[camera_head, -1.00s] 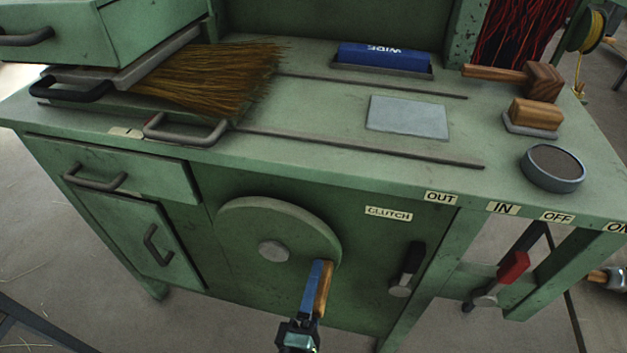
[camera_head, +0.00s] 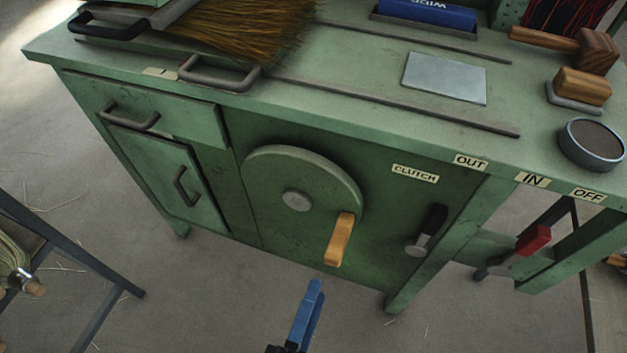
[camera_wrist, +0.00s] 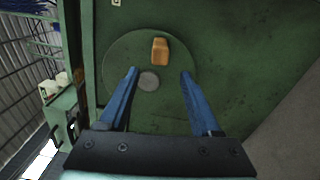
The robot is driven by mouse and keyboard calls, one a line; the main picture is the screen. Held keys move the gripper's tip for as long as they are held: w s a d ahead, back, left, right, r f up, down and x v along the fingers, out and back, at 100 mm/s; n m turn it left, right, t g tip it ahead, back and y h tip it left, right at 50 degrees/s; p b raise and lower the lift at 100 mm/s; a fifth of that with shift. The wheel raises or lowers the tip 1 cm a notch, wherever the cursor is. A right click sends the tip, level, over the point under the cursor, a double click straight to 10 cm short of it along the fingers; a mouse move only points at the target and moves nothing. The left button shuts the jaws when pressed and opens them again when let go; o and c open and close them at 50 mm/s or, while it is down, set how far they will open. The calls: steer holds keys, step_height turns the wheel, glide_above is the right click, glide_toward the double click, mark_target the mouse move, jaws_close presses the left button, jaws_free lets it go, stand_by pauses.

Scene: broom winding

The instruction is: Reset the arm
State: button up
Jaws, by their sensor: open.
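My gripper (camera_head: 312,300) with its blue fingers is in front of the green bench, below and apart from the wooden crank handle (camera_head: 339,239). In the wrist view my gripper (camera_wrist: 158,85) has its two fingers spread wide with nothing between them. The round green wheel (camera_head: 318,180) with its grey hub (camera_head: 296,200) is on the bench front, and the handle stands out from its lower right. In the wrist view the wheel (camera_wrist: 125,65) lies ahead of the fingers, with the handle (camera_wrist: 160,51) above the hub.
The bench top (camera_head: 350,75) bears a straw broom head (camera_head: 245,25), a metal plate (camera_head: 445,78) and a round tin (camera_head: 592,144). A black clutch lever (camera_head: 427,230) and a red-handled lever (camera_head: 530,241) are to the right. A dark metal stand (camera_head: 95,315) is at lower left. Floor before the bench is open.

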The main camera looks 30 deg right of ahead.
stand_by(0.3)
steer(key=w+a+r+m+y, duration=0.1)
steer(key=w+r+m+y, duration=0.35)
steer(key=w+r, duration=0.75)
steer(key=w+a+r+m+t+y, duration=0.1)
steer(key=w+a+r+m+t, duration=0.15)
steer(key=w+r, duration=0.4)
steer(key=w+a+r+m+t+y, duration=0.1)
steer(key=w+r+m+t, duration=0.15)
steer(key=r, duration=0.65)
steer(key=s+a+r+t+y+p, duration=0.1)
steer(key=s+a+r+t+y, duration=0.2)
steer(key=r, duration=0.8)
steer(key=s+a+r+t+y, duration=0.15)
steer(key=s+r+t, duration=0.35)
steer(key=r, duration=0.7)
steer(key=s+a+r+t+y+p, duration=0.1)
steer(key=s+a+r+t+y, duration=0.2)
steer(key=r, duration=0.8)
step_height(320, 180, up, 23)
steer(key=d+p, duration=0.1)
steer(key=p, duration=2.3)
steer(key=shift+r, duration=0.2)
steer(key=shift+d, duration=0.1)
